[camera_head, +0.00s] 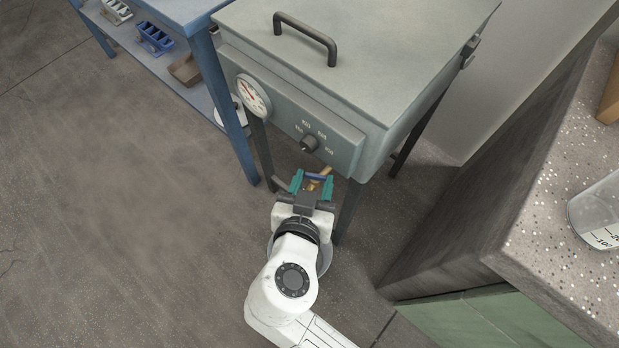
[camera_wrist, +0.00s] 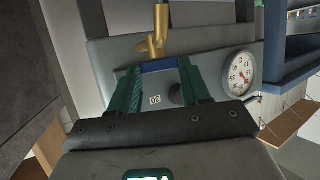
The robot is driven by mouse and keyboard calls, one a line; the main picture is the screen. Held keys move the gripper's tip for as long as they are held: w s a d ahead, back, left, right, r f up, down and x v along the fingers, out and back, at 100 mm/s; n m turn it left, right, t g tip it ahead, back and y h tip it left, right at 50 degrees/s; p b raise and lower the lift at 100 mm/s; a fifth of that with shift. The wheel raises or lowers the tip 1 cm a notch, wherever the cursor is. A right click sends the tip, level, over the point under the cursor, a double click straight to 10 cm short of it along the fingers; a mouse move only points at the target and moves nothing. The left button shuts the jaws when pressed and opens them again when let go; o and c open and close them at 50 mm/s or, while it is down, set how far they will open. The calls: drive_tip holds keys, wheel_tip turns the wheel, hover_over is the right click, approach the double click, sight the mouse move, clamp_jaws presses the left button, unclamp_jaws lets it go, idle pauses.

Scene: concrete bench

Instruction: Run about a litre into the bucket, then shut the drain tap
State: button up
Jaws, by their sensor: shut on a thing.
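The grey-green tank (camera_head: 340,60) stands on legs and has a brass drain tap (camera_head: 320,184) low at its front. The tap's blue lever (camera_head: 316,177) lies between the green fingers of my gripper (camera_head: 312,183), which is shut on it. In the wrist view the lever (camera_wrist: 160,66) lies crosswise between the fingertips, below the brass tap body (camera_wrist: 155,42). A pale round rim (camera_head: 326,258), apparently the bucket, shows beside my arm under the tank front; my arm hides most of it. I see neither its contents nor any water stream.
The tank front carries a round dial gauge (camera_head: 254,95) and a dark knob (camera_head: 309,144). A blue shelf table (camera_head: 228,110) stands close at left. A speckled counter (camera_head: 545,200) with a graduated clear vessel (camera_head: 600,215) is at right. The floor at left is clear.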

drive_tip(key=n+y, duration=0.1)
drive_tip(key=d+n+y+p, duration=0.1)
drive_tip(key=y, duration=0.1)
drive_tip(key=shift+r+n, duration=0.2)
drive_tip(key=shift+n, duration=0.2)
drive_tip(key=n+y+p, duration=0.1)
drive_tip(key=y+p, duration=0.1)
drive_tip(key=p, duration=0.1)
drive_tip(key=n+g+y+p, duration=0.1)
drive_tip(key=n+y+p, duration=0.1)
drive_tip(key=p, duration=0.1)
drive_tip(key=n+y+p, duration=0.1)
drive_tip(key=n+p, duration=0.1)
drive_tip(key=p, duration=0.1)
drive_tip(key=shift+w+d+r+y, duration=0.1)
drive_tip(key=shift+w+d+y, duration=0.05)
drive_tip(key=shift+d+y, duration=0.25)
drive_tip(key=shift+f+g+p, duration=0.2)
drive_tip(key=shift+g+p, duration=0.1)
drive_tip(key=o, duration=1.1)
drive_tip(key=shift+c, duration=0.2)
drive_tip(key=shift+w+d, duration=0.1)
